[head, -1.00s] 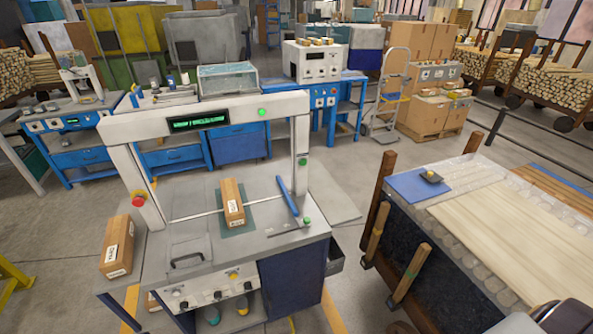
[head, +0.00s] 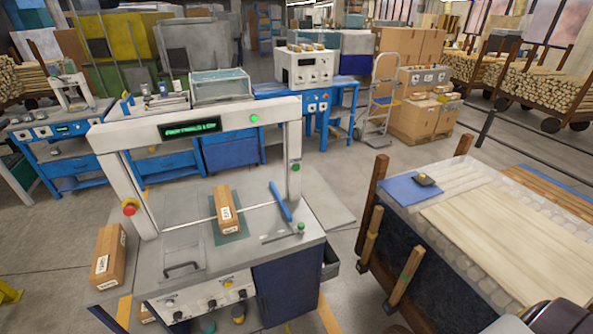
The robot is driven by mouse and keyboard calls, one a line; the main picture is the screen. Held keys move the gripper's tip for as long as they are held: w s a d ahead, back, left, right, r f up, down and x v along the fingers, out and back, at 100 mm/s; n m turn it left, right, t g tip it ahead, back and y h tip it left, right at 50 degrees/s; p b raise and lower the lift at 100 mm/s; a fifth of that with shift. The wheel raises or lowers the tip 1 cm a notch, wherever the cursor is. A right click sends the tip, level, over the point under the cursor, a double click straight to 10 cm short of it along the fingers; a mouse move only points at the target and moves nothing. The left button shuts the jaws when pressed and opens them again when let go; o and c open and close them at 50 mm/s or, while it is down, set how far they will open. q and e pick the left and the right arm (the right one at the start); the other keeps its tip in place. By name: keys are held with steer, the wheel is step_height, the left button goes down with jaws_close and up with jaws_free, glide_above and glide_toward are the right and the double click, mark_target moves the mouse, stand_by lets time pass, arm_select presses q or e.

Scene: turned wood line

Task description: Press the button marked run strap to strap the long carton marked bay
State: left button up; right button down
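The strapping machine has a white arch (head: 103,160) over a grey table (head: 300,252). A long brown carton (head: 225,196) with white labels lies on the table under the arch, across a pale strap line. A second labelled brown carton (head: 112,245) stands at the table's left end. The label words are too small to read surely. The front panel (head: 190,308) carries several black knobs and a yellow button (head: 227,284). Green buttons or lamps show on the arch top (head: 253,118), right post (head: 295,167) and table's right corner (head: 301,228).
A red stop button (head: 129,208) is on the left post. A blue bar (head: 280,201) stands right of the carton. A cart with pale boards (head: 500,235) stands to the right, with floor between it and the machine. Blue workbenches (head: 235,150) stand behind.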

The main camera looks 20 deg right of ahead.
steer(key=shift+a, duration=0.3)
stand_by(0.7)
